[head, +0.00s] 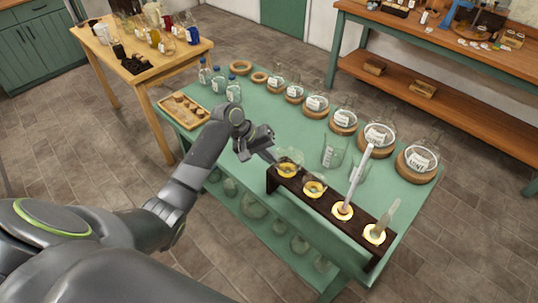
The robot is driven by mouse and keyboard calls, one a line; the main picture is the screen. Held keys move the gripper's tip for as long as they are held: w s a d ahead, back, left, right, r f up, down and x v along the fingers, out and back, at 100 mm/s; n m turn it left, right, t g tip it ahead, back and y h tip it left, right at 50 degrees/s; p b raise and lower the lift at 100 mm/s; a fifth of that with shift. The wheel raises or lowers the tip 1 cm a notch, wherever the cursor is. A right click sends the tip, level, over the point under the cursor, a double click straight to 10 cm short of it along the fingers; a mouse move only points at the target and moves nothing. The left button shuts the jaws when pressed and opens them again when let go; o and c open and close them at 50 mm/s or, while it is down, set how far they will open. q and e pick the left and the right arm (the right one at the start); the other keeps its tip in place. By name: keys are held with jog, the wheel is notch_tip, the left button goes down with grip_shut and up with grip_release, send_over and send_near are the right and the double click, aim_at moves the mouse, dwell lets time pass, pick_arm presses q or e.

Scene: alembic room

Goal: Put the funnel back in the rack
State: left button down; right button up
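The dark wooden rack (328,207) stands along the near edge of the green table, with several round holes ringed in yellow. A clear glass funnel (290,160) shows at its left end, over the first hole. Another glass piece (314,187) sits at the second hole. A tall glass tube (357,178) rises from the third hole and a glass piece (391,214) leans in the fourth. My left gripper (259,146) is just left of the funnel, above the table. Whether its fingers touch the glass is too small to tell. My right gripper is not in view.
The green table (235,125) bears a row of glass flasks (317,103) on cork rings, a clear beaker (333,150) behind the rack, and small bottles (218,85). A wooden tray (184,106) lies at its left end. A wooden table (140,72) with jars stands beyond.

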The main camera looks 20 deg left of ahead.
pick_arm(q)
jog(key=shift+r+p, duration=0.1)
jog(key=shift+p, duration=0.3)
dwell(0.4)
jog(key=c, duration=1.6)
grip_release()
jog(key=shift+o, duration=0.2)
jog(key=shift+r, duration=0.1)
notch_tip(320, 180, up, 7)
jog(key=p, duration=0.6)
dwell(0.5)
